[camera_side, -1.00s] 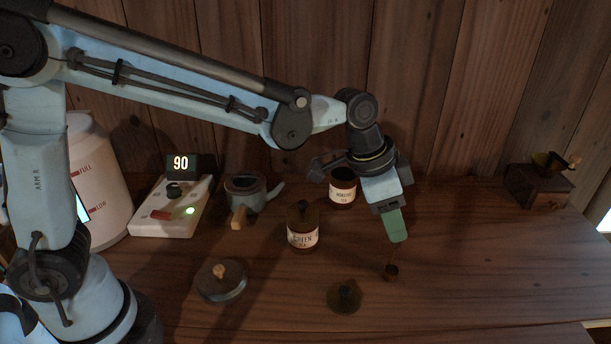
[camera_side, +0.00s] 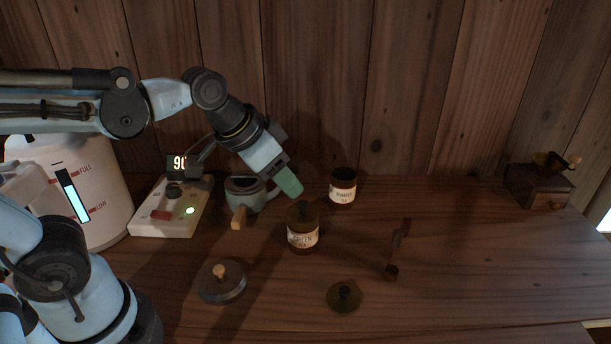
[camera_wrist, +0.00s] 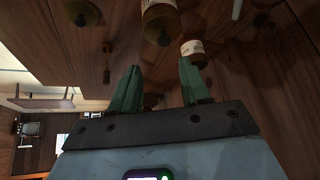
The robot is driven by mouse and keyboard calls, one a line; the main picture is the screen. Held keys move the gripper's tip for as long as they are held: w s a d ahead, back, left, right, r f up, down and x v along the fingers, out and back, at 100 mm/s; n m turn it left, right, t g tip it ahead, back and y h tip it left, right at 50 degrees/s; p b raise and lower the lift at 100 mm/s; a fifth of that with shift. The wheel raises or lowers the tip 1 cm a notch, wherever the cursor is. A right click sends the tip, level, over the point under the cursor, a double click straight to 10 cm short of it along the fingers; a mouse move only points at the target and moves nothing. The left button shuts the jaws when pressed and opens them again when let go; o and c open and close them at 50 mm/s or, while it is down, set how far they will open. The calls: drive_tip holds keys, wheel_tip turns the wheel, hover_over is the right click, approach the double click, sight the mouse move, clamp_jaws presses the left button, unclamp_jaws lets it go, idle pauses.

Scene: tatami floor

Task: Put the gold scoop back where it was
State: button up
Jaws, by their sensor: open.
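The scoop (camera_side: 397,252) lies on the wooden counter to the right of the green tea tin, its bowl toward the front and its handle pointing back. It looks dark brown in this light. It also shows in the wrist view (camera_wrist: 106,62), upper left of the fingers. My gripper (camera_side: 288,181) is raised above and behind the green tea tin, well to the left of the scoop. In the wrist view its green fingers (camera_wrist: 160,80) are apart with nothing between them.
A brown knobbed lid (camera_side: 345,296), a grey lid (camera_side: 221,283) and a teapot (camera_side: 246,196) are nearby.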

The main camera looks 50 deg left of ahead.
drive_tip(key=s+a+f+n+t+y, duration=0.1)
drive_tip(key=s+a+f+n, duration=0.1)
drive_tip(key=s+a, duration=0.2)
drive_tip(key=shift+a+f+n, duration=0.2)
drive_tip(key=shift+f+n, duration=0.1)
drive_tip(key=shift+f, duration=0.05)
